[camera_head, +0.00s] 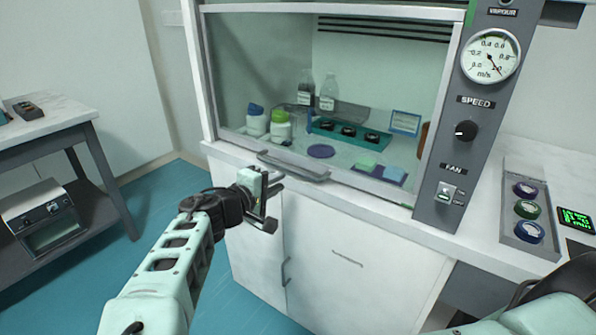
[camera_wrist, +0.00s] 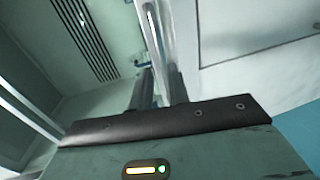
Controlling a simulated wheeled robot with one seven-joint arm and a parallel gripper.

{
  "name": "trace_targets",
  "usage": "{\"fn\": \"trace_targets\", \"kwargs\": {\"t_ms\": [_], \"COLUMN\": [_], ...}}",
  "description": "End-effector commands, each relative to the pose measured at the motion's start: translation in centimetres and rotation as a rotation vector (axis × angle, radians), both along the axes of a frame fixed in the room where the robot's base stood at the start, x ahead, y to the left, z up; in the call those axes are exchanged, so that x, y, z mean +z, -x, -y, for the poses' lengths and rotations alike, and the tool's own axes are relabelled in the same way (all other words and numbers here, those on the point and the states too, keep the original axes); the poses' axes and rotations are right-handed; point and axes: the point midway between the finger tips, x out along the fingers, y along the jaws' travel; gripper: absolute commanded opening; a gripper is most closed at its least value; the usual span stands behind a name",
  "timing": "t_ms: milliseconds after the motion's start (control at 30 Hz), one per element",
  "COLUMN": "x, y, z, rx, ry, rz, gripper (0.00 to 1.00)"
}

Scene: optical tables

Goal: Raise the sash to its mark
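The fume hood's glass sash (camera_head: 375,62) is down, with its lower edge near the worktop front. A grey bar handle (camera_head: 300,170) sticks out along that edge, and it also shows in the wrist view as a pale bar (camera_wrist: 160,35). A small green strip (camera_head: 471,13) is on the right post near the top. My gripper (camera_head: 274,203) is just in front of and below the handle's left end. Its fingers look apart and empty. In the wrist view the fingertips (camera_wrist: 159,82) point toward the bar; whether they touch it I cannot tell.
Behind the glass are bottles (camera_head: 327,92), white jars (camera_head: 280,126) and a teal rack (camera_head: 350,133). A control panel (camera_head: 462,125) with a gauge is at right. A tray of round containers (camera_head: 527,215) lies on the right counter. A side table (camera_head: 50,125) stands at left.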

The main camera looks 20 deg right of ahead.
Motion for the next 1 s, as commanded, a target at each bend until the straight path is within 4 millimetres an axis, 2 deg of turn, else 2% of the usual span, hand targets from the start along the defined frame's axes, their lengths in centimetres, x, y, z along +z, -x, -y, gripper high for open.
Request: {"fn": "trace_targets", "kwargs": {"t_ms": [33,200,433,600,900,967,1000], "x": [-0.1,-0.8,-1.6,-1.9,-2.0,-2.0,-2.0], "y": [-0.6,-2.7,-4.7,-5.4,-5.5,-5.5,-5.5], "z": [1.1,3.8,6.6,7.6,7.7,7.7,7.7], "rx": [-0.005,-0.004,-0.002,-0.002,0.000,0.000,0.000], "ry": [0.002,0.001,-0.001,0.000,-0.001,-0.001,-0.002], "rz": [0.000,0.000,-0.001,-0.002,-0.001,-0.001,-0.001], "gripper": [0.17,0.17,0.17,0.17,0.17,0.04,0.00]}}
